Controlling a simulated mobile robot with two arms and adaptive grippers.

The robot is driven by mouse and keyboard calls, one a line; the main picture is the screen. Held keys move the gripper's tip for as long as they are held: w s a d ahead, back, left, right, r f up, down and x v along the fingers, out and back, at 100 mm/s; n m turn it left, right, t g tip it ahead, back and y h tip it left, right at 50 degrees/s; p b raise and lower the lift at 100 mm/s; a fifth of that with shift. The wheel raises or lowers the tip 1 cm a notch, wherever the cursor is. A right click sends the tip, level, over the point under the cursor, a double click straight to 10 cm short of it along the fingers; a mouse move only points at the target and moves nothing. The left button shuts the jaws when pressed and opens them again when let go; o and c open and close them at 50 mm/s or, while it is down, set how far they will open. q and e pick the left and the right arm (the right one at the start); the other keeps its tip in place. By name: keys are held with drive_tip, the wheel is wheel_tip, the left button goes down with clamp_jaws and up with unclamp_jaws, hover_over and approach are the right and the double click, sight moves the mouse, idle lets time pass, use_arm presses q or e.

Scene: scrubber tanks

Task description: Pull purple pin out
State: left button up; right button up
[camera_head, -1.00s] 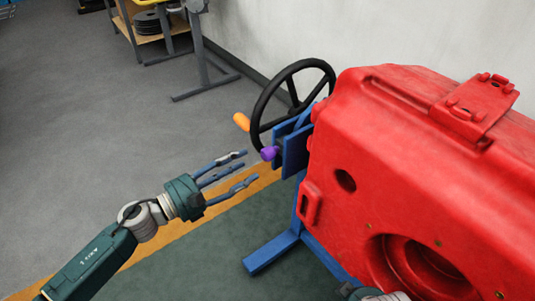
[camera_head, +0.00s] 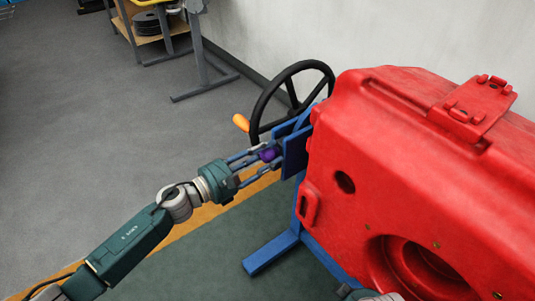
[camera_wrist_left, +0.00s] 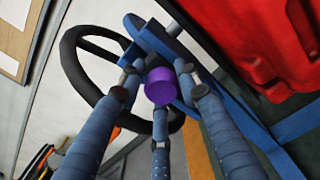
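The purple pin (camera_head: 268,154) sticks out of the blue bracket (camera_head: 294,150) below the black handwheel. Its round purple head also shows in the left wrist view (camera_wrist_left: 160,86). My left gripper (camera_head: 266,158) is at the pin, its blue fingers spread around the head. In the left wrist view, my left gripper (camera_wrist_left: 160,90) has two fingers above and to the sides and one below the head. The fingers look apart, with the head between them; contact is not clear. Of my right arm only a small part shows at the bottom edge, and its gripper is not seen.
The large red tank (camera_head: 400,160) is to the right on a blue stand (camera_head: 271,252).

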use_arm(q)
clamp_jaws()
drive_tip(key=shift+s+a, duration=0.15)
drive_tip(key=shift+a, duration=0.05)
drive_tip(key=v, duration=0.3)
drive_tip(key=shift+s+a+r+b, duration=0.15)
drive_tip(key=shift+s+a+b, duration=0.05)
drive_tip(key=shift+b, duration=0.2)
use_arm(e)
drive_tip(key=v, duration=0.2)
drive_tip(key=shift+w+d+r, duration=0.1)
drive_tip(key=shift+w+r, duration=0.1)
drive_tip(key=shift+r, duration=0.25)
use_arm(q)
drive_tip(key=shift+o, duration=1.6)
unclamp_jaws()
drive_tip(key=o, duration=0.3)
drive_tip(key=shift+a+r, duration=0.1)
drive_tip(key=shift+s, duration=0.15)
use_arm(e)
drive_tip(key=shift+s, duration=0.1)
